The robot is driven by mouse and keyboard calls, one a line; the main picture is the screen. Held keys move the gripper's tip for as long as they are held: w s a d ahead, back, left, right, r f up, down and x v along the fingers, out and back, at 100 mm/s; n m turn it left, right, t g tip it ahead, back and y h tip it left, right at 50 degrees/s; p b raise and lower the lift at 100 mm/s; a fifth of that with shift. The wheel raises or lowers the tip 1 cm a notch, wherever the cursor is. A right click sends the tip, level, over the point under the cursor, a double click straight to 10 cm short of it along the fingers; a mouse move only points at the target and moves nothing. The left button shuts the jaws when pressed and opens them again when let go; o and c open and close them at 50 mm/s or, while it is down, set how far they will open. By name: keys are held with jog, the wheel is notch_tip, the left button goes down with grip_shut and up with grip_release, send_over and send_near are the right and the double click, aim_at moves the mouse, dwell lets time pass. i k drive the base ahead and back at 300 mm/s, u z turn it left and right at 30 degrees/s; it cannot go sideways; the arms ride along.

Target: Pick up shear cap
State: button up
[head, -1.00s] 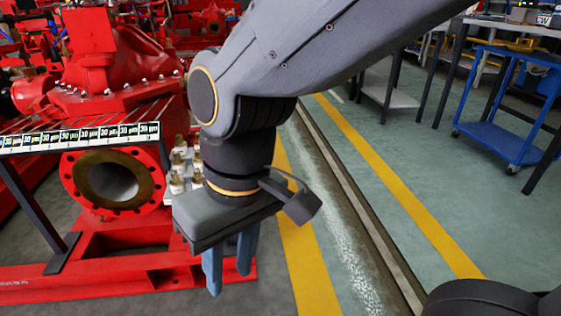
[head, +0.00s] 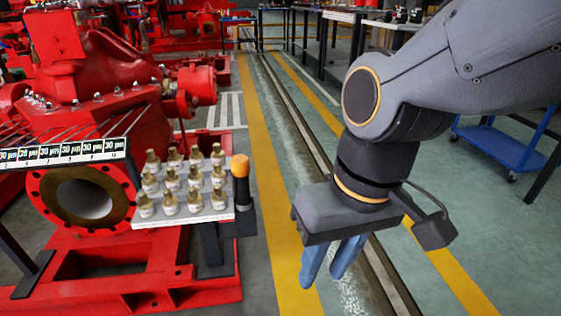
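Several brass caps or fittings with pale labelled bases (head: 169,181) stand upright in rows on a white tray (head: 190,218) left of centre in the head view. No label there is readable, so I cannot tell which one is the shear cap. My gripper (head: 322,279) hangs to the right of the tray, over the floor, with its blue fingers pointing down. The fingers are apart with nothing visible between them. It is clear of the tray and touches nothing.
A black tool with an orange top (head: 240,178) stands upright at the tray's right end. A red pump (head: 95,65) with a round flange (head: 50,200) is close on the left. A blue trolley (head: 508,147) stands at the right. The yellow-striped aisle (head: 282,235) is open floor.

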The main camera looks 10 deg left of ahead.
aim_at(219, 199)
jog(key=u, duration=0.1)
jog(key=i, duration=1.05)
jog(key=u, duration=0.85)
